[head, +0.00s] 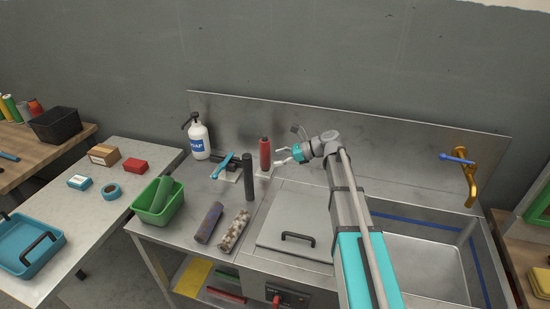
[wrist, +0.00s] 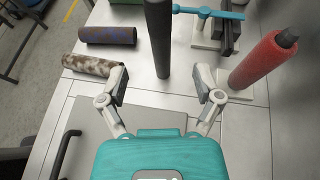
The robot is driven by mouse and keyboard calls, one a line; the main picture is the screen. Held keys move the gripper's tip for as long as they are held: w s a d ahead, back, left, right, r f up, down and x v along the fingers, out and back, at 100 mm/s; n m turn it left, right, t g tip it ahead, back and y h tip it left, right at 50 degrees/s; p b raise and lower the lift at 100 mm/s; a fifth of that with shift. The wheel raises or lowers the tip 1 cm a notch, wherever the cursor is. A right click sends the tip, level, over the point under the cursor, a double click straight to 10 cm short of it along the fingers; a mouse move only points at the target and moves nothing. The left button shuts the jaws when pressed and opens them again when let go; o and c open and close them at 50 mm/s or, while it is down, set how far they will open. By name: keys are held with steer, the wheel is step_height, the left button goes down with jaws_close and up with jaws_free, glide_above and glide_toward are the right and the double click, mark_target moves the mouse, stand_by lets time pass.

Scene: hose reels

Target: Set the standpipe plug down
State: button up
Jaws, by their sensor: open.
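Two upright cylinders could be the standpipe plug, and I cannot tell which is. A dark grey cylinder (head: 248,177) stands on the steel counter; in the wrist view it (wrist: 160,40) rises beyond the gap between my fingers. A red cylinder with a dark top (head: 265,154) stands on a pale plate further back; in the wrist view it (wrist: 262,60) is right of my fingers. My gripper (head: 281,155) is open and empty, its fingers (wrist: 162,84) spread and apart from both cylinders. Nothing visible touches the fingertips.
A blue-handled tool on a stand (head: 224,165), a soap bottle (head: 199,139) and two patterned rolls (head: 208,222) (head: 234,230) share the counter. A green bin (head: 158,201) stands left. A lid with a black handle (head: 298,215) lies in front, the sink basin (head: 430,270) right.

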steer(key=shift+s+f, duration=0.1)
stand_by(0.4)
steer(key=s+d+f+n+h, duration=0.2)
steer(key=s+f+n+h, duration=0.1)
steer(key=s, duration=0.3)
steer(key=s+d+f+n+g+h, duration=0.1)
steer(key=s+d+f+n+h, duration=0.1)
steer(key=s+n, duration=0.4)
steer(key=s+d+f+n+h, duration=0.2)
steer(key=s+f+n+h, duration=0.2)
steer(key=s+f+n, duration=0.1)
steer(key=shift+s+d+f+g, duration=0.1)
steer(key=shift+s+g, duration=0.1)
steer(key=shift+s, duration=0.2)
steer(key=shift+s+d+f+g, duration=0.1)
steer(key=shift+s+g, duration=0.1)
steer(key=shift+s, duration=0.15)
steer(key=s+d+n+h, duration=0.1)
steer(key=s, duration=0.1)
steer(key=s+d+n+h, duration=0.1)
steer(key=s+d+n, duration=0.1)
steer(key=s+d+f+n+h, duration=0.1)
steer(key=n, duration=0.1)
steer(key=shift+s+d+h, duration=0.15)
steer(key=shift+s+h, duration=0.25)
steer(key=shift+s+d+n+h, duration=0.3)
steer(key=shift+d+n, duration=0.05)
steer(key=shift+n, duration=0.05)
